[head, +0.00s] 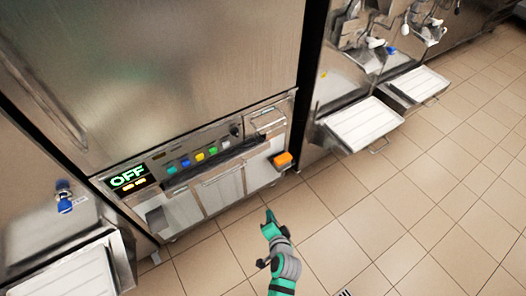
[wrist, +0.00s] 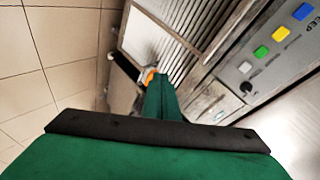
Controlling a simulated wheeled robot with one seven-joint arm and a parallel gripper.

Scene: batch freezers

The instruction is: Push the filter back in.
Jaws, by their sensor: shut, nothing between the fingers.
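A small orange piece (head: 283,159) sticks out at the lower right front of the middle machine. It looks like the end of the filter, but the rest of the filter cannot be made out clearly. In the wrist view the orange piece (wrist: 150,76) shows just beyond my fingertips, partly hidden by them. My gripper (head: 268,214) is green, shut and empty. In the head view it is over the floor in front of the machine, below and left of the orange piece and apart from it. The fingers (wrist: 163,94) point toward the orange piece in the wrist view.
The machine front carries an OFF display (head: 127,178) and a row of coloured buttons (head: 199,157). White trays (head: 362,122) jut out from the machine at right. Another tray (head: 75,275) stands at lower left. The tiled floor (head: 400,200) is open at right.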

